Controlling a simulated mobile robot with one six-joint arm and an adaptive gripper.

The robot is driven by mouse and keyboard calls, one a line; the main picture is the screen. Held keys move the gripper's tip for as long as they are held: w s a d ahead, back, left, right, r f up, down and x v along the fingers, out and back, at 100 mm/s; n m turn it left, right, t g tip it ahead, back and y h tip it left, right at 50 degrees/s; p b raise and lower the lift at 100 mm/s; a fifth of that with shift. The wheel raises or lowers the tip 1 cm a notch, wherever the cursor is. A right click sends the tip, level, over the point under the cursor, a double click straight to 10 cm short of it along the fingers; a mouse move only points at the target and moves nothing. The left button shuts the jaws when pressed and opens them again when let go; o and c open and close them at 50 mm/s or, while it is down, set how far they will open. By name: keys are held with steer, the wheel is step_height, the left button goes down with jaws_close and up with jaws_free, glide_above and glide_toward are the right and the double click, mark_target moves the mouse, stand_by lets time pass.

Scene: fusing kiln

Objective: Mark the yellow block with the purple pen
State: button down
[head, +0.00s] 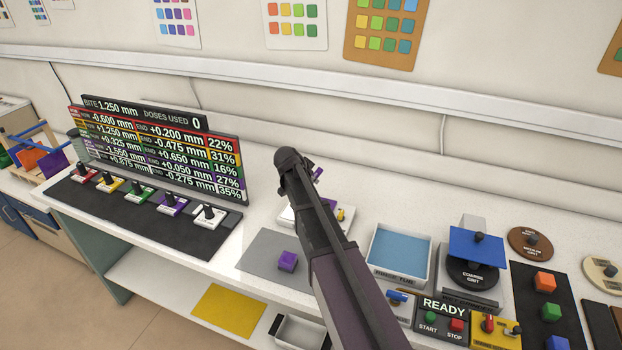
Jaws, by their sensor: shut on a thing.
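My arm reaches across the bench, and its dark end hides most of my gripper (312,170). A purple piece, apparently the purple pen (319,174), sticks out beside it, and my gripper is shut on it; the fingertips are not clear. Below is a white tray (287,216), partly hidden by my arm. A small yellow piece (341,214) shows at the tray; I cannot tell whether it is the yellow block or something else. A purple block (287,261) sits on a grey mat (258,255) in front of the tray.
A blue-filled tray (400,252), a coarse grit unit (474,270) and a READY control box (443,316) stand right of my arm. Orange (545,282), green (551,312) and blue (557,342) blocks sit on a black strip. A display board (160,150) stands behind several knobs at left.

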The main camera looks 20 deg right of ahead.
steer(key=shift+s+d, duration=0.5)
steer(key=shift+s, duration=0.35)
stand_by(1.8)
steer(key=shift+r, duration=0.1)
stand_by(0.3)
step_height(320, 180, up, 7)
steer(key=p, duration=0.7)
stand_by(0.3)
steer(key=shift+f, duration=0.3)
stand_by(0.3)
step_height(320, 180, down, 3)
steer(key=b, duration=0.2)
steer(key=shift+r+b, duration=0.2)
steer(key=shift+b, duration=0.2)
steer(key=shift+w+r, duration=0.1)
steer(key=w+a+r+p, duration=0.2)
steer(key=w, duration=0.1)
steer(key=shift+r, duration=0.3)
